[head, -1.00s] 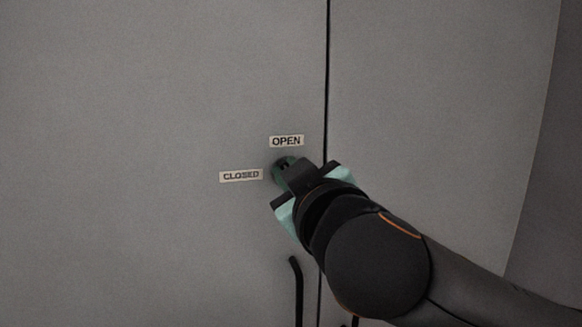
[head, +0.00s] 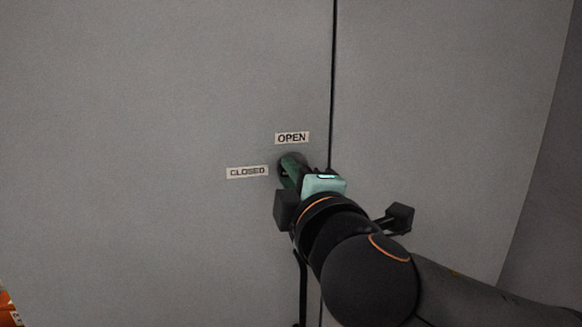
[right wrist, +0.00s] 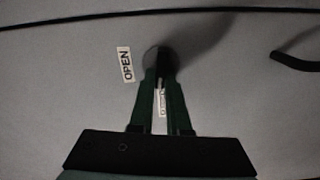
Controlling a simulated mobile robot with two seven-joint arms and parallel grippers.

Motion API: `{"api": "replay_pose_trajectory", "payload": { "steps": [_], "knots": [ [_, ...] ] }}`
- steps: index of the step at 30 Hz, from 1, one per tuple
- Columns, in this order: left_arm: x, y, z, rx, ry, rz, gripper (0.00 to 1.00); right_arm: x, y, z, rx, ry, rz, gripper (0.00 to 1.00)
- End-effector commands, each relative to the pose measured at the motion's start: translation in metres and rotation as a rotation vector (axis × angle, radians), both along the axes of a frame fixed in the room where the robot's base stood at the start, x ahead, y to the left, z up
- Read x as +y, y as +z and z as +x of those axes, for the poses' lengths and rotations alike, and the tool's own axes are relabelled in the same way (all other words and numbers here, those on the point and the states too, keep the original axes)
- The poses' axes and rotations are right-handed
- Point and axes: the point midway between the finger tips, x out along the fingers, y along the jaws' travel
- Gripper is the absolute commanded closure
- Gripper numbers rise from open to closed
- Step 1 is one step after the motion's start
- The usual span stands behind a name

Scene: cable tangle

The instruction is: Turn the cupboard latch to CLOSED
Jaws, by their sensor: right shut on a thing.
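The cupboard latch (head: 293,157) is a small dark round piece on the grey door, mostly hidden behind my gripper. The OPEN label (head: 292,138) is just above it and the CLOSED label (head: 247,172) is to its left. My right gripper (head: 288,170) is shut on the latch. In the right wrist view its green fingers (right wrist: 161,75) come together over the dark round latch base (right wrist: 150,57). The OPEN label (right wrist: 126,64) is left of them there, and part of the CLOSED label (right wrist: 161,101) shows between them. Which way the latch points is hidden. My left gripper is not in view.
A dark vertical seam (head: 332,80) runs between the two door panels, right of the latch. A black bar handle (head: 302,285) is below the latch, partly behind my arm. An orange object (head: 8,308) shows at the lower left corner. The door left of the labels is clear.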

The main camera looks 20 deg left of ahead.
Motion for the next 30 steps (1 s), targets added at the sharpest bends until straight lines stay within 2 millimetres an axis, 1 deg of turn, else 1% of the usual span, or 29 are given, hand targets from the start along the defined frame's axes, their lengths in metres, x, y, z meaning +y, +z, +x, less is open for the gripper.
{"api": "replay_pose_trajectory", "payload": {
  "steps": [3, 9, 26, 27, 30],
  "knots": [
    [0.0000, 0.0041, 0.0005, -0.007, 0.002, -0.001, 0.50, -0.0002, -0.0005, 0.0003, -0.035, -0.001, -0.054, 1.00],
    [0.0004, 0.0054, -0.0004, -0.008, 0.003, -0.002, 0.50, -0.0003, -0.0017, 0.0003, -0.072, -0.001, -0.109, 1.00],
    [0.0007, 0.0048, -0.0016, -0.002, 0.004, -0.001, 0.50, -0.0002, -0.0025, 0.0004, -0.090, -0.001, -0.135, 1.00],
    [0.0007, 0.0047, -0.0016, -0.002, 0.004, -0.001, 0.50, -0.0002, -0.0024, 0.0004, -0.089, -0.001, -0.134, 0.83],
    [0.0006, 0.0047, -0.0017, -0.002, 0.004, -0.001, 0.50, -0.0002, -0.0024, 0.0004, -0.089, -0.001, -0.134, 0.72]
  ]
}}
